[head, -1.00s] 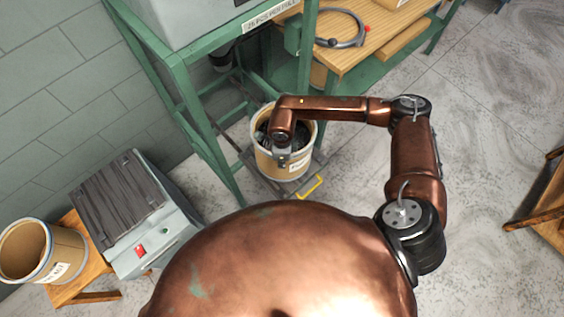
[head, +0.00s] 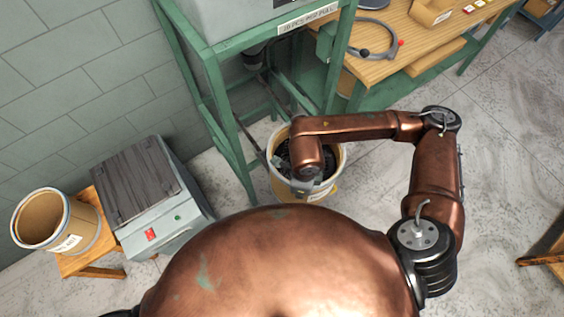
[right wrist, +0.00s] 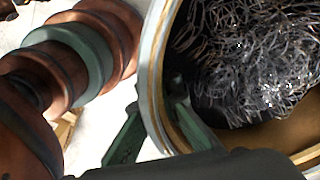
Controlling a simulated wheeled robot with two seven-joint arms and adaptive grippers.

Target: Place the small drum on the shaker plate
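The small drum (head: 335,172), tan with a pale rim, holds a tangle of dark metal coils. It hangs near the green stand's front leg and looks lifted off the floor. My right gripper (head: 305,185) reaches down to its near rim and appears shut on the drum wall. The right wrist view shows the rim (right wrist: 152,75) beside the gripper and the coils inside; the fingertips are partly hidden. The shaker plate (head: 130,183) is the dark ribbed top of a grey box at left, and it is bare. My left gripper is not in view.
Another open tan drum (head: 85,232), empty-looking, stands on a wooden stool (head: 72,266) left of the shaker box. The green stand (head: 228,130) rises just behind and left of the held drum. A wooden bench (head: 385,70) is behind it.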

